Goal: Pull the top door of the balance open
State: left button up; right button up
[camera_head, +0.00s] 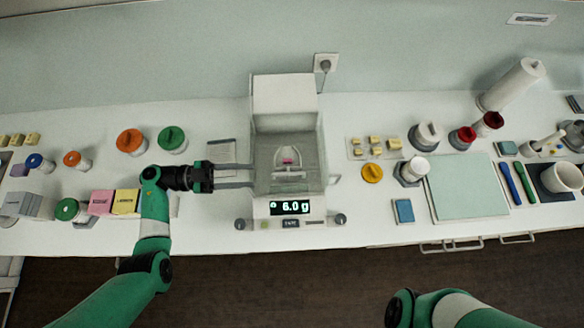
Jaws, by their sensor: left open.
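The balance (262,208) stands at the middle of the bench, with a white housing (284,95) at its back and a clear glass chamber in front. Its display (290,207) reads 6.0 g. Inside the chamber, a small pale vessel with a reddish spot (288,157) sits on the pan. The top door is see-through, and I cannot make out its edges or how far open it is. My left gripper (251,175) is open and empty, its two fingers pointing right at the chamber's left side. I cannot tell whether they touch it. My right gripper is out of view.
Pink and yellow boxes (124,202) and orange- and green-lidded jars (172,139) stand left of the balance. To its right are a yellow-lidded jar (372,173), a blue box (403,211) and a pale green mat (466,187). The bench front edge is mostly clear.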

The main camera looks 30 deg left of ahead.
aim_at(278, 175)
pick_arm(q)
jog(key=x, duration=1.1)
jog(key=shift+d+p, duration=0.3)
jog(key=shift+d, duration=0.05)
grip_shut()
dwell(0.7)
